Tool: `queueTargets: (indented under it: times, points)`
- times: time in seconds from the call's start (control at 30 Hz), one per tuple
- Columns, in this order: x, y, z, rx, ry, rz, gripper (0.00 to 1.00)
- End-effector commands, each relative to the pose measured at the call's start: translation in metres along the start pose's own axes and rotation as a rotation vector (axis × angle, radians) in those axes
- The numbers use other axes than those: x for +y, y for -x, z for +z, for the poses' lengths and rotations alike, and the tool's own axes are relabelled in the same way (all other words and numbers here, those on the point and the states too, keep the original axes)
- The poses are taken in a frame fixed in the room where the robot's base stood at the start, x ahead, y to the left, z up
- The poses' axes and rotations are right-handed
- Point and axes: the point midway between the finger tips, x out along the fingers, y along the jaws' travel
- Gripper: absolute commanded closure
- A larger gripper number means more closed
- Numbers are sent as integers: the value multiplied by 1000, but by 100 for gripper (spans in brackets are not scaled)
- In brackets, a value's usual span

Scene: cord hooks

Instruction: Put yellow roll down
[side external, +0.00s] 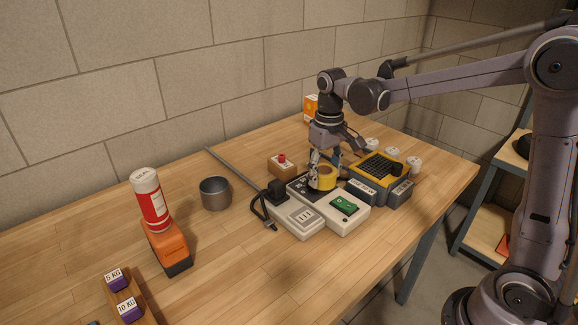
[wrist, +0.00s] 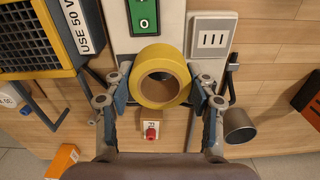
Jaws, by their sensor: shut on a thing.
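The yellow roll (side external: 327,180) is a ring with a brown inner core. My gripper (side external: 320,165) points down and is shut on it. In the wrist view the roll (wrist: 160,57) lies between the two fingers of my gripper (wrist: 161,85), one against each side, and its open hole faces the camera. The roll is over the white panel unit (side external: 350,222), close to the green switch (side external: 345,205), which also shows in the wrist view (wrist: 143,17). I cannot tell whether the roll touches the panel.
A yellow-and-grey heater (side external: 378,168) stands right of the roll, a red-button box (side external: 282,166) behind it. A white socket block (side external: 298,218) with a black plug (side external: 277,191) is to the left. A metal cup (side external: 215,193) stands further left, with clear wood around it.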

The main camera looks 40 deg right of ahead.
Motion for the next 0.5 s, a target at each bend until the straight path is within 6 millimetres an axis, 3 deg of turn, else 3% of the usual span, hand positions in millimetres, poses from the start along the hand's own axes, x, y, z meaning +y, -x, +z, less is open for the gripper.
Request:
queueTargets:
  times: [0.2,0.5]
  points:
    - [74,10,-58,0,-129,0,76]
    - [193,12,-102,0,-296,-1,76]
